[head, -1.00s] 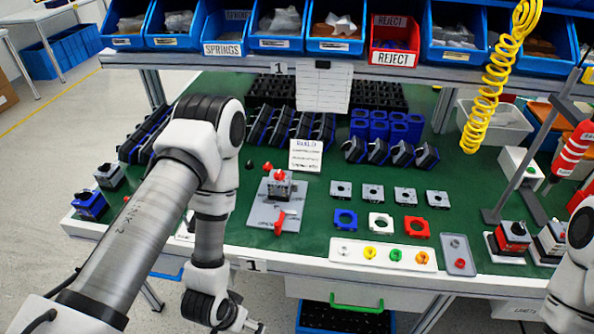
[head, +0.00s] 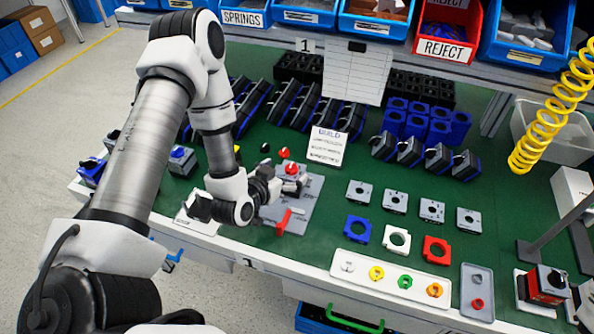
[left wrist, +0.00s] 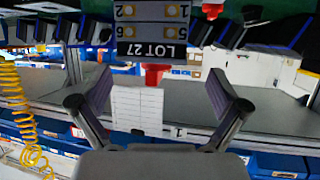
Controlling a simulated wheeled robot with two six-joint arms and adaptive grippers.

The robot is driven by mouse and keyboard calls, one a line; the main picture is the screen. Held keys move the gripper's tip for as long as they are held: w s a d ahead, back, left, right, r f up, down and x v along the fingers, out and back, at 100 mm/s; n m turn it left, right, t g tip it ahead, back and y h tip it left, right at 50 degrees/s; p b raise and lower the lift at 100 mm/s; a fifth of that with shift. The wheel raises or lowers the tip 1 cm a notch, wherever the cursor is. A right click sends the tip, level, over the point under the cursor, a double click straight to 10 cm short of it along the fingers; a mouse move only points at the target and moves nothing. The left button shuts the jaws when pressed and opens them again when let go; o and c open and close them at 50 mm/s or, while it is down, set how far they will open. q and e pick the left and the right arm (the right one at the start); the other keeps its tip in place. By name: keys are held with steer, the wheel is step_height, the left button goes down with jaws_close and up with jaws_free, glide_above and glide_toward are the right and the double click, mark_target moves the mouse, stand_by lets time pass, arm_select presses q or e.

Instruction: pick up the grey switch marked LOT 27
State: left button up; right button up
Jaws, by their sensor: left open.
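The grey switch marked LOT 27 (head: 291,172) stands on a grey fixture plate (head: 304,190) at the middle left of the green mat, with red on top. In the left wrist view its grey label face (left wrist: 152,32), reading LOT 27 upside down, is at the top edge, beyond the fingers. My left gripper (head: 274,184) is beside the switch, on its left, and partly covers it. My right gripper is not in view.
A red lever (head: 284,222) is on the plate's front part. A build card (head: 326,146) stands behind. Grey square plates (head: 395,200) and coloured rings (head: 397,239) lie to the right. A white tray (head: 390,277) is at the front edge. Blue bins hang above the back.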

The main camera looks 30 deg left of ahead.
mark_target(295, 165)
arm_select(q)
steer(key=shift+p+x, duration=0.45)
steer(key=shift+x, duration=0.4)
steer(key=x, duration=0.3)
steer(key=shift+w+f, duration=0.2)
steer(key=shift+w, duration=0.05)
steer(key=shift+w+f, duration=0.15)
steer(key=shift+w, duration=0.1)
steer(key=shift+s, duration=0.25)
steer(key=shift+c, duration=0.7)
steer(key=c, duration=1.3)
